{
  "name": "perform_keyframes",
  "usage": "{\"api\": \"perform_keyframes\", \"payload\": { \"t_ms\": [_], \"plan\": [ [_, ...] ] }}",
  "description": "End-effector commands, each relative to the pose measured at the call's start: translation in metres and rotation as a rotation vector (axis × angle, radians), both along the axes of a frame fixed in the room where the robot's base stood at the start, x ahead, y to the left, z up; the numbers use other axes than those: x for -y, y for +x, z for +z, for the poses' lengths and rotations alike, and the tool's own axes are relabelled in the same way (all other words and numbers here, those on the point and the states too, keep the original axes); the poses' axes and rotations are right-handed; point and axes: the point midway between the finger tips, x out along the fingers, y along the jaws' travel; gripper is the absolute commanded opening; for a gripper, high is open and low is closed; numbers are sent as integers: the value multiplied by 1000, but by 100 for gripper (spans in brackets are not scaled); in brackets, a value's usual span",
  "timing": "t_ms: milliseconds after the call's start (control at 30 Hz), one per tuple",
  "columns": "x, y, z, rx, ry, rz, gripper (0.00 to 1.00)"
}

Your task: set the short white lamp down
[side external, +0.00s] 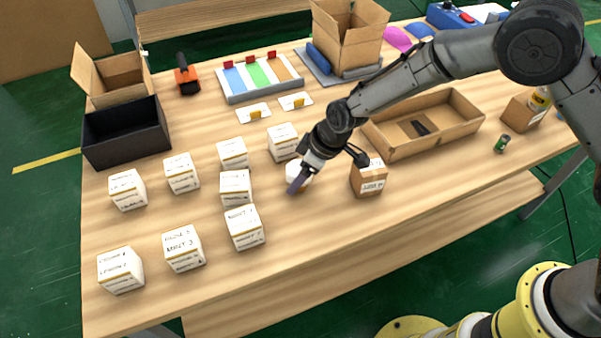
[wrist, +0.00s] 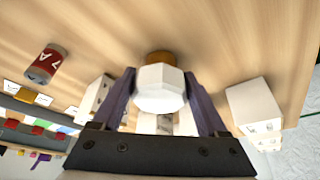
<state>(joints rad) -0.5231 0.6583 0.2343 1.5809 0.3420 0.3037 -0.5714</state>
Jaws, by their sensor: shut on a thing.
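The short white lamp (wrist: 160,90) has a faceted white body and a brownish-gold end beyond it in the wrist view. My gripper (wrist: 160,76) is shut on it, with one dark purple finger on each side. In the side external view the lamp (side external: 301,172) shows only as a small white patch, partly hidden behind the fingers of my gripper (side external: 295,186). It is low over the wooden table (side external: 330,235), between the white boxes and a small brown carton. I cannot tell whether the lamp touches the table.
Several white labelled boxes (side external: 235,187) stand to the left. The small brown carton (side external: 368,178) stands close on the right. An open cardboard tray (side external: 425,122) lies behind it. The table in front of my gripper is clear. A red can (wrist: 47,65) shows in the wrist view.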

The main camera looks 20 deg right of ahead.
Motion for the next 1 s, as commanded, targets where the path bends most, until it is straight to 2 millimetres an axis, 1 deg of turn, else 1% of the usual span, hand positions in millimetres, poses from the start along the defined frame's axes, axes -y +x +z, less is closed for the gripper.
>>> {"api": "perform_keyframes", "payload": {
  "t_ms": [167, 200, 267, 300, 333, 567, 667, 767, 1000],
  "plan": [
    [0, 0, -2, 0, 0, 0, 17],
    [0, 0, -3, -1, 0, 0, 78],
    [0, 0, -3, -1, -1, 0, 89],
    [0, 0, -3, -1, -1, 0, 96],
    [0, 0, -3, -1, -1, 0, 100],
    [0, 0, -2, 0, 0, 0, 100],
    [0, 0, 3, 1, 2, -1, 100],
    [3, -3, 15, 2, 3, -2, 100],
    [17, -16, 60, 3, 2, 0, 100]
  ]
}}
